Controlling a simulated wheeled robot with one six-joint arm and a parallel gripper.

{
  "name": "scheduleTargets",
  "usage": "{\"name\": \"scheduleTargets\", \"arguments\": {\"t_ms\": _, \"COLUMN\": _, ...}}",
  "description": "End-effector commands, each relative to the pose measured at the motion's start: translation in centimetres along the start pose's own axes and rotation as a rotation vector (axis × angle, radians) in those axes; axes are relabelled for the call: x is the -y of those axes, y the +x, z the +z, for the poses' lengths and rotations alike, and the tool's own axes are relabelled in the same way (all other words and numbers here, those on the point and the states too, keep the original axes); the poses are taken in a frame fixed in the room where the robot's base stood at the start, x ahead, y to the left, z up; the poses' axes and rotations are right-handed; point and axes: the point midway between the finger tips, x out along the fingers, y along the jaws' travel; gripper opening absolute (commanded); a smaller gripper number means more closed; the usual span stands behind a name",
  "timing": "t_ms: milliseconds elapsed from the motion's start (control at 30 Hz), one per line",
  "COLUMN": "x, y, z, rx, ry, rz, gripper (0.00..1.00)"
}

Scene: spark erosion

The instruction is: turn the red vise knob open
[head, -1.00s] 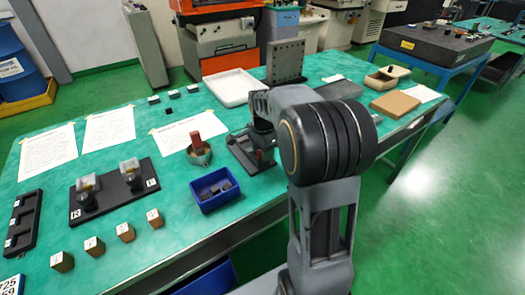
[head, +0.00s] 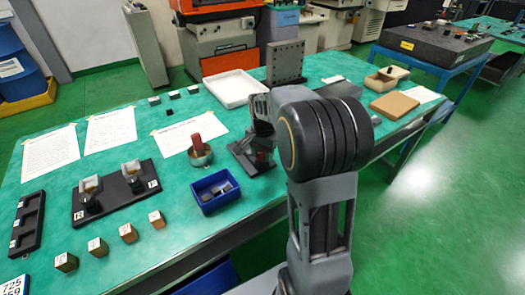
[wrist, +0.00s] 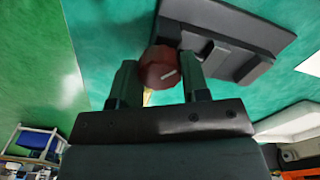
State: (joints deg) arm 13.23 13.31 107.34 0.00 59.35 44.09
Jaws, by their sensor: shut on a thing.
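The dark vise (wrist: 228,48) lies just right of the knob, with stepped jaws on a flat base. In the head view the vise (head: 241,154) stands on the green table right of the blue bin. The knob shows there as a small red patch (head: 261,156). My arm hides part of the vise, and the fingertips are hard to make out there.
A blue bin (head: 206,208) with dark pieces and a round dish (head: 200,160) holding a red-brown piece stand left of the vise. A white tray (head: 222,100) and an upright metal plate (head: 286,78) stand behind. Several small blocks line the front edge.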

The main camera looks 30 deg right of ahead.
Motion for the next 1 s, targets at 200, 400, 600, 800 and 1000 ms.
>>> {"name": "scheduleTargets", "arguments": {"t_ms": 200, "x": -0.01, "y": -0.18, "z": 0.0, "rx": 0.001, "ry": -0.204, "rz": 0.001, "gripper": 0.18}}
{"name": "scheduleTargets", "arguments": {"t_ms": 400, "x": 0.01, "y": -0.17, "z": -0.02, "rx": 0.0, "ry": -0.394, "rz": 0.0, "gripper": 0.18}}
{"name": "scheduleTargets", "arguments": {"t_ms": 600, "x": 0.01, "y": -0.16, "z": 0.0, "rx": 0.001, "ry": -0.584, "rz": 0.0, "gripper": 0.18}}
{"name": "scheduleTargets", "arguments": {"t_ms": 800, "x": 0.01, "y": -0.15, "z": 0.0, "rx": 0.0, "ry": -0.774, "rz": 0.0, "gripper": 0.18}}
{"name": "scheduleTargets", "arguments": {"t_ms": 1000, "x": 0.03, "y": -0.14, "z": 0.0, "rx": 0.0, "ry": -0.963, "rz": 0.0, "gripper": 0.18}}
